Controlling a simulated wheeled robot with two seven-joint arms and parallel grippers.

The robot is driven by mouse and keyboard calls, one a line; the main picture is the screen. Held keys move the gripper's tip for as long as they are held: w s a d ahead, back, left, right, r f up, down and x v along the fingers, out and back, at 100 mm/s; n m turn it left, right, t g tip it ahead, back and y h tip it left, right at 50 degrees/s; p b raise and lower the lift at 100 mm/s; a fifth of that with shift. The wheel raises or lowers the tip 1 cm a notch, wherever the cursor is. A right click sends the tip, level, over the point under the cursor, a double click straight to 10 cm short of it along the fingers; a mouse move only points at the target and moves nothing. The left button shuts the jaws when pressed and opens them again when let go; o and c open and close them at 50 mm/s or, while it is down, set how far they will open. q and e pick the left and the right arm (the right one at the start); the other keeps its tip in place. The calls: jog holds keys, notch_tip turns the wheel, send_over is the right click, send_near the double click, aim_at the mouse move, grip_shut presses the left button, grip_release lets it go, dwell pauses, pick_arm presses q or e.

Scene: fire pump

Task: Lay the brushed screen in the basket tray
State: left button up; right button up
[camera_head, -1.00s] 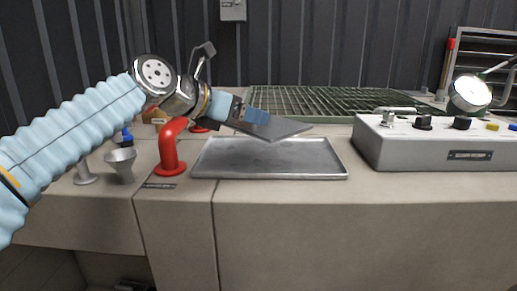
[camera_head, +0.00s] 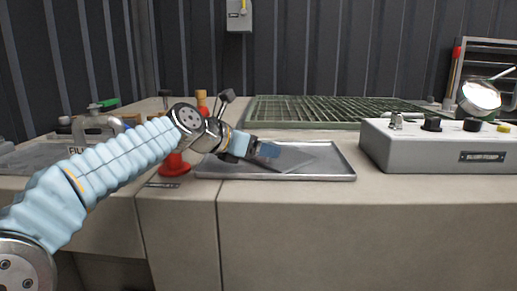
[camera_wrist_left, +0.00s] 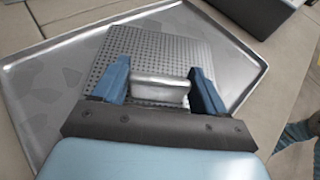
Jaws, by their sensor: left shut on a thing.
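The screen (camera_head: 290,160) is a thin grey plate, and its perforated face (camera_wrist_left: 150,60) shows in the left wrist view. It is inside the rim of the shallow metal tray (camera_head: 335,176), toward the middle, low over the floor. I cannot tell whether it lies fully flat. My left gripper (camera_head: 268,150) is shut on the screen's silver grip block (camera_wrist_left: 160,92), with blue fingers on either side. The tray's bare floor (camera_wrist_left: 50,80) shows darker patches left of the screen. My right gripper is not in view.
A green grating (camera_head: 330,110) lies behind the tray. A grey control box (camera_head: 430,148) stands close to its right. A red pipe fitting (camera_head: 174,166) is at its left, under my left arm. The counter front is clear.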

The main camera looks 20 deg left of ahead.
pick_arm(q)
jog(key=shift+f, duration=0.15)
jog(key=o, duration=1.2)
jog(key=shift+o, duration=0.2)
jog(key=shift+r, duration=0.25)
jog(key=p+v, duration=0.1)
jog(key=v, duration=1.1)
jog(key=shift+f, duration=0.1)
